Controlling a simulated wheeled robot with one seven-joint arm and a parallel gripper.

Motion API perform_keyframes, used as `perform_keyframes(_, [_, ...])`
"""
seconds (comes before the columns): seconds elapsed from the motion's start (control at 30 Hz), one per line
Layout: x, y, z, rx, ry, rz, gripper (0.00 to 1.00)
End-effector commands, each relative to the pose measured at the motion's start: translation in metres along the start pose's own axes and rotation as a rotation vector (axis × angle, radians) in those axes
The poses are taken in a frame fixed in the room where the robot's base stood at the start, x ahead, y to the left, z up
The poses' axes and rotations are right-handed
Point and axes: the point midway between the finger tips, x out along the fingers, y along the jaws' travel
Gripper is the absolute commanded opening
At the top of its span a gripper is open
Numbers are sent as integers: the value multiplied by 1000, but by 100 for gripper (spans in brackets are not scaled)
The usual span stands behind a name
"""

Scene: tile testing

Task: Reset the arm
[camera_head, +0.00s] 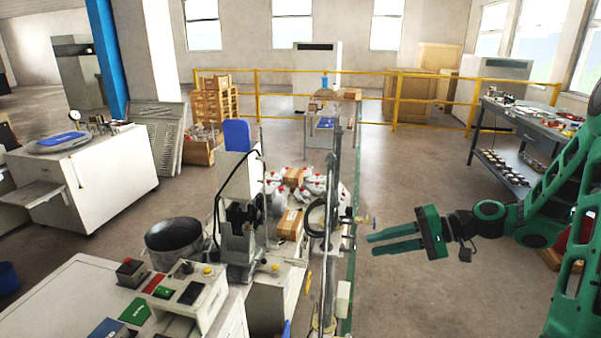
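My gripper (370,243) is at the end of my green arm (548,205), which reaches in from the right edge. The gripper points left, and its two green fingers are parted with a gap between them. Nothing shows between the fingers. The fingertips are close to the right side of the testing machine's upright post (331,215) in the picture. I cannot tell whether they touch it or how far apart they are in depth.
A control console (175,298) with buttons stands at the lower left, near a dark metal bucket (180,243). A white cabinet (110,175) stands at the left. A dark workbench (518,122) with parts stands at the right. A yellow railing (450,76) crosses the back. Floor between railing and arm is clear.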

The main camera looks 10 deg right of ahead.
Motion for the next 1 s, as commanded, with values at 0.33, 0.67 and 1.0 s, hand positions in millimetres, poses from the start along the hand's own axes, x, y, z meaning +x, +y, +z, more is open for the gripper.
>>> perform_keyframes(0.33, [-27,38,51,-36,-49,467,25])
perform_keyframes(0.67, [-103,52,110,4,-13,852,25])
perform_keyframes(1.0, [-184,48,191,126,83,1090,25])
